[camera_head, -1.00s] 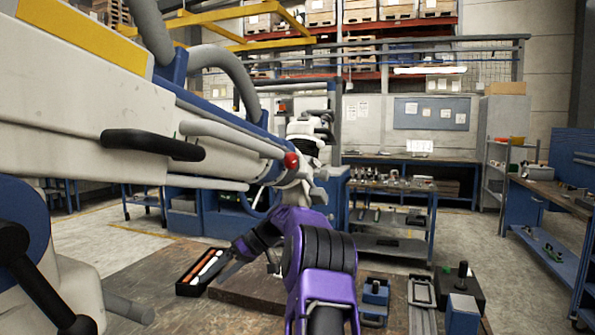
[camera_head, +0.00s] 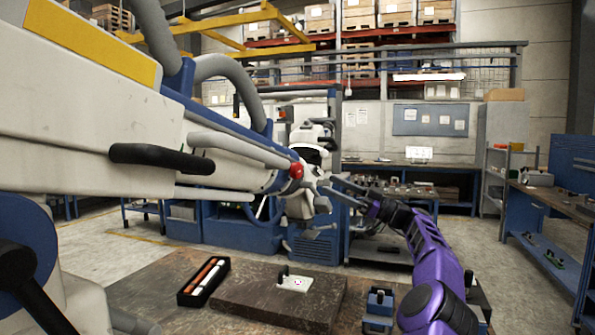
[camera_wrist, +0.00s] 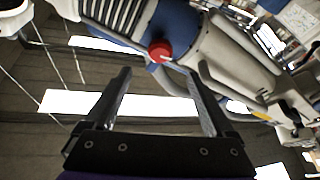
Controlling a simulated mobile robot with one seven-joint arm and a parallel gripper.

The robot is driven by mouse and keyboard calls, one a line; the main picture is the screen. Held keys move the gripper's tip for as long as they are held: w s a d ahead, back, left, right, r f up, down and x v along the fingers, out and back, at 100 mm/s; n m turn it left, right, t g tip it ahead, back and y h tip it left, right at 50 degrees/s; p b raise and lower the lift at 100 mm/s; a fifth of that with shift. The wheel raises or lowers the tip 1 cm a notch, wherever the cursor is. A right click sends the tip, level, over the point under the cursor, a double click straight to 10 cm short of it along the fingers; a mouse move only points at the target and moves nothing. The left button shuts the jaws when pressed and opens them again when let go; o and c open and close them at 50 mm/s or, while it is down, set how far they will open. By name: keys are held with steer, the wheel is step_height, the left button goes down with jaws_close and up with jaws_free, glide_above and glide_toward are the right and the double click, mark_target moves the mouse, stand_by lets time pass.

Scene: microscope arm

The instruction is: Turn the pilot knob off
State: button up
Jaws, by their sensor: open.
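The pilot knob I take to be the small red knob (camera_head: 296,171) at the end of the white and blue microscope arm (camera_head: 240,150). It also shows in the wrist view (camera_wrist: 160,50), with a pale line on its face. My gripper (camera_head: 336,187) is raised to the right of the knob, its fingers pointing left toward it. In the wrist view my gripper (camera_wrist: 160,76) has its two dark fingers spread apart with nothing between them. The knob appears just beyond the fingertips, roughly centred between them. I see no contact with it.
White and grey tubes of the microscope arm run close beside the knob. Below is a brown table with a dark slab (camera_head: 265,305), a small white card (camera_head: 296,283), an open black tool box (camera_head: 204,281) and a blue block (camera_head: 379,305). The air right of the knob is fairly free.

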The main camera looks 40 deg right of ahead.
mark_target(301, 172)
steer(key=p+x, duration=0.1)
steer(key=x, duration=1)
steer(key=shift+w+a+r+p, duration=0.1)
steer(key=shift+w+a+p, duration=0.1)
steer(key=shift+p, duration=0.1)
steer(key=c, duration=1.4)
steer(key=shift+o, duration=0.2)
steer(key=shift+f+m+b, duration=0.25)
steer(key=shift+m+b, duration=0.15)
steer(key=shift+b, duration=0.4)
steer(key=m+h+b, duration=0.1)
steer(key=b, duration=0.1)
steer(key=shift+f+m+t+b, duration=0.1)
steer(key=shift+m+t+b, duration=0.3)
steer(key=m+h+b, duration=0.1)
steer(key=m+b, duration=0.2)
steer(key=shift+d+t+h, duration=0.1)
steer(key=shift+t+h, duration=0.2)
steer(key=shift+r+m+h+b, duration=0.3)
steer(key=shift+m+h+b, duration=0.1)
steer(key=shift+m, duration=0.4)
steer(key=shift+d, duration=0.1)
steer(key=o, duration=1.4)
steer(key=shift+f, duration=0.1)
steer(key=shift+c, duration=0.2)
